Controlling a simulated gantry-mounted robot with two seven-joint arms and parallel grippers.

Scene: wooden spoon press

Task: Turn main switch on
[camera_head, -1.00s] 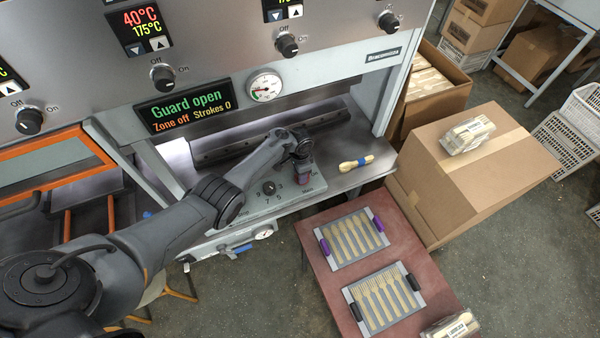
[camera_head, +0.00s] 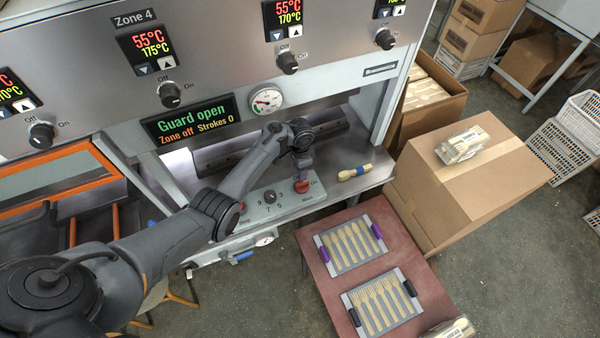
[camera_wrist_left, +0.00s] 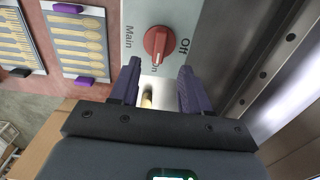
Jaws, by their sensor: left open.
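The main switch is a red round knob (camera_head: 301,186) on the grey control panel (camera_head: 258,212) at the press's front edge. My left gripper (camera_head: 303,174) is just above the knob in the head view. In the left wrist view my left gripper (camera_wrist_left: 160,68) is open and empty, its dark fingers apart, with the knob in full view just beyond the fingertips. My right gripper is not in view.
The press display (camera_head: 188,119) reads "Guard open", "Zone off". Trays of wooden spoons (camera_head: 350,243) and forks (camera_head: 382,302) lie on a red table (camera_head: 309,244). A cardboard box (camera_head: 480,190) stands to the right.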

